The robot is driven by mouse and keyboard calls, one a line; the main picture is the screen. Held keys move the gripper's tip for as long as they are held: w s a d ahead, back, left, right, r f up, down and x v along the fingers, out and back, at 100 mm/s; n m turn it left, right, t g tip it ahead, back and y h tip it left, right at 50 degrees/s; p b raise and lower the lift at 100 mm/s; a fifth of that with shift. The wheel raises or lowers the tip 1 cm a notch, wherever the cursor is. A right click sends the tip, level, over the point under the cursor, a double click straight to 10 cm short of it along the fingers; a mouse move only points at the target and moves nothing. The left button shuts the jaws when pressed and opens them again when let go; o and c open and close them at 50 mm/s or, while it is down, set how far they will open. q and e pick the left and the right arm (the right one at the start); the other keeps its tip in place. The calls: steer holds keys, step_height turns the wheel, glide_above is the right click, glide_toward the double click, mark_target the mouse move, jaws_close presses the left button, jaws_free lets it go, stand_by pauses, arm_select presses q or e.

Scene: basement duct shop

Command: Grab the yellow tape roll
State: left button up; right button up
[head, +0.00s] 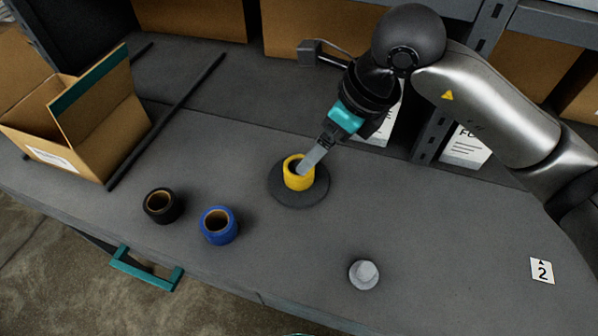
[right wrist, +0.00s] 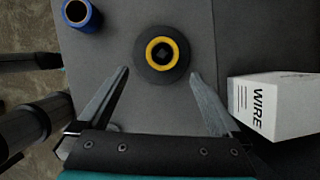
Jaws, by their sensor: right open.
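The yellow tape roll (head: 298,183) stands upright on a dark round disc (head: 319,194) on the grey worktop. In the right wrist view the roll (right wrist: 149,53) shows from above as a yellow ring with a dark hole. My right gripper (head: 309,160) reaches down from the upper right. In the head view a finger overlaps the roll's top, and I cannot tell if it touches. In the right wrist view the open fingers (right wrist: 159,73) point towards the roll, with nothing between them; the roll lies just beyond the tips. My left gripper is not in view.
A black tape roll (head: 161,206) and a blue tape roll (head: 218,225) stand to the left. A grey knob-like piece (head: 364,274) is near the front. An open cardboard box (head: 85,125) stands at left. A white WIRE box (right wrist: 277,106) is beside the gripper.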

mark_target(295, 183)
steer(key=x, duration=1)
steer(key=shift+w+a+f, duration=0.2)
steer(key=shift+w+f, duration=0.05)
steer(key=shift+w, duration=0.1)
steer(key=shift+r, duration=0.1)
steer(key=c, duration=1.4)
